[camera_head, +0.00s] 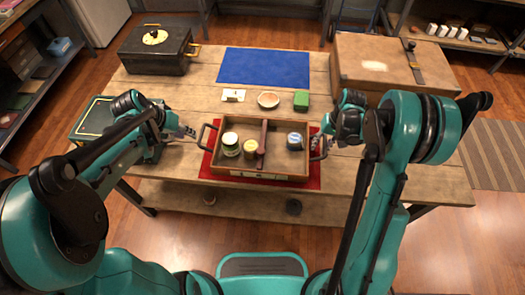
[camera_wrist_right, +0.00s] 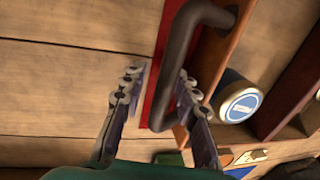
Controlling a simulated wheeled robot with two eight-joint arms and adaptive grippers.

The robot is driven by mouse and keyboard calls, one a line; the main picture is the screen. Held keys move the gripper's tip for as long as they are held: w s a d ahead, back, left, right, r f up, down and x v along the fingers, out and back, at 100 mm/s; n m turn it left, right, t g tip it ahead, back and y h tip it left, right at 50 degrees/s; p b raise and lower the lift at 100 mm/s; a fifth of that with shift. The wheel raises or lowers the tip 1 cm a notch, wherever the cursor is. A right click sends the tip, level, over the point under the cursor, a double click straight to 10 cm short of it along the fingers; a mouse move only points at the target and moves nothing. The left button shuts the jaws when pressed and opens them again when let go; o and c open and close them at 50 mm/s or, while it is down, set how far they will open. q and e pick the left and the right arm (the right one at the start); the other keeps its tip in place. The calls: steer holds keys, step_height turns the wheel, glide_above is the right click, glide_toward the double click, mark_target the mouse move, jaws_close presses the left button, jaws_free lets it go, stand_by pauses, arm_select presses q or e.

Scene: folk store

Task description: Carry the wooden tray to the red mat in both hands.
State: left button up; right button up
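The wooden tray (camera_head: 282,178) rests on the red mat (camera_head: 313,184), whose edges show around it. The tray has a dark handle at each end and a divider (camera_head: 263,137). Two jars (camera_head: 231,144) (camera_head: 250,149) stand left of the divider and a blue-lidded jar (camera_head: 295,141) lies right of it. My left gripper (camera_head: 190,134) is just outside the left handle (camera_head: 206,135); its finger opening is unclear. My right gripper (camera_wrist_right: 160,85) is at the right handle (camera_wrist_right: 178,65), fingers apart, the bar between them.
A blue mat (camera_head: 264,67) lies at the back of the table (camera_head: 180,90). A dark case (camera_head: 155,50) is back left, a large wooden box (camera_head: 385,70) back right.

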steer(key=shift+r, duration=0.25)
arm_select(q)
steer(key=shift+s+a+r, duration=0.1)
steer(key=shift+s+r, duration=0.05)
steer(key=shift+r, duration=0.25)
arm_select(e)
step_height(320, 180, up, 11)
steer(key=d, duration=0.2)
steer(key=shift+s+r, duration=0.15)
steer(key=shift+d, duration=0.1)
